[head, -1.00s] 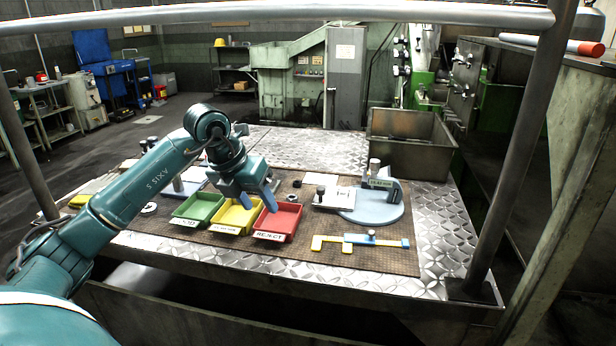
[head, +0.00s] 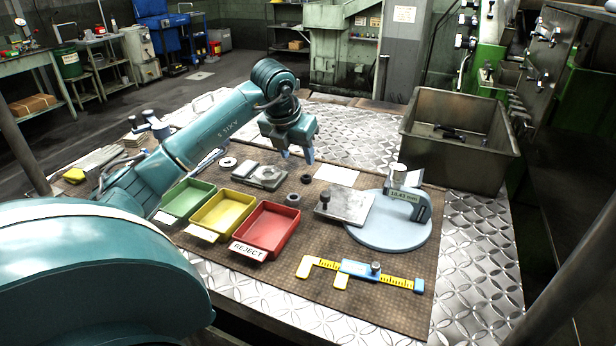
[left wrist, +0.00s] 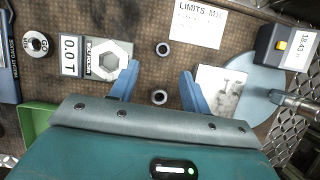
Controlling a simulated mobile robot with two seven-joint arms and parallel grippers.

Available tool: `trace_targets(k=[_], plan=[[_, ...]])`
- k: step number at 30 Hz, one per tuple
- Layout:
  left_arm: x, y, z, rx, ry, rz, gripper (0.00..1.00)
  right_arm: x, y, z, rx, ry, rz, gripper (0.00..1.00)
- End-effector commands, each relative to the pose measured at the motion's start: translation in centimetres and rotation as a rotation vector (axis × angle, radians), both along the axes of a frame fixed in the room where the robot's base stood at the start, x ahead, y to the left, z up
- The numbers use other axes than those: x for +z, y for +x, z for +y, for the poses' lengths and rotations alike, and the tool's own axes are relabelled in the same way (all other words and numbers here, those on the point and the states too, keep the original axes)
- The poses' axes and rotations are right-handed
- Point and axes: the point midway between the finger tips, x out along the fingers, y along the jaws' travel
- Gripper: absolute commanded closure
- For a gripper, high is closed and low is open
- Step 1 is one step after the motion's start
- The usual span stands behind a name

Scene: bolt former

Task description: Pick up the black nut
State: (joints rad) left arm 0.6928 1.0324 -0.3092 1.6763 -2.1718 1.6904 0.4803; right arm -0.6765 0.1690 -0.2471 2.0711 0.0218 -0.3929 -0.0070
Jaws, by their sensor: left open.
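A black nut (head: 306,178) lies on the brown mat between the hexagon gauge block and the white sheet. It also shows in the left wrist view (left wrist: 162,48), beyond the fingertips. A second, greyer nut (head: 293,199) lies nearer the red tray; in the left wrist view it (left wrist: 159,97) appears between the fingers. My left gripper (head: 297,157) is open and empty, with blue fingers pointing down above the mat. In the left wrist view the fingers (left wrist: 158,80) are apart, with the black nut ahead of them. My right gripper is not in view.
Green (head: 187,199), yellow (head: 222,214) and red (head: 267,230) trays line the front. A hexagon gauge block (head: 262,175) lies left of the nuts. A metal plate (head: 345,205), round measuring stand (head: 388,232) and caliper (head: 362,271) lie right. A metal bin (head: 455,153) stands behind.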

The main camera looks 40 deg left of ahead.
Motion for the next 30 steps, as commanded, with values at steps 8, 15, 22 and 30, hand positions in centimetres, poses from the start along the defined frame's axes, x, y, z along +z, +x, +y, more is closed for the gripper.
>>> trace_targets(k=[8,15,22,30], plan=[[-2.5,1.0,0.2,-0.002,-0.002,0.001,0.53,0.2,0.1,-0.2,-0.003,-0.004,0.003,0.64],[-5.5,2.3,0.1,-0.001,-0.004,0.003,0.53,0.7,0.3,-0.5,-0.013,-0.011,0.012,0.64],[-7.2,2.9,0.4,-0.001,-0.001,0.001,0.53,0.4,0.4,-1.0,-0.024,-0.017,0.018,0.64],[-7.2,2.9,0.4,-0.001,-0.001,0.000,0.61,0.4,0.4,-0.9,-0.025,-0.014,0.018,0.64]])
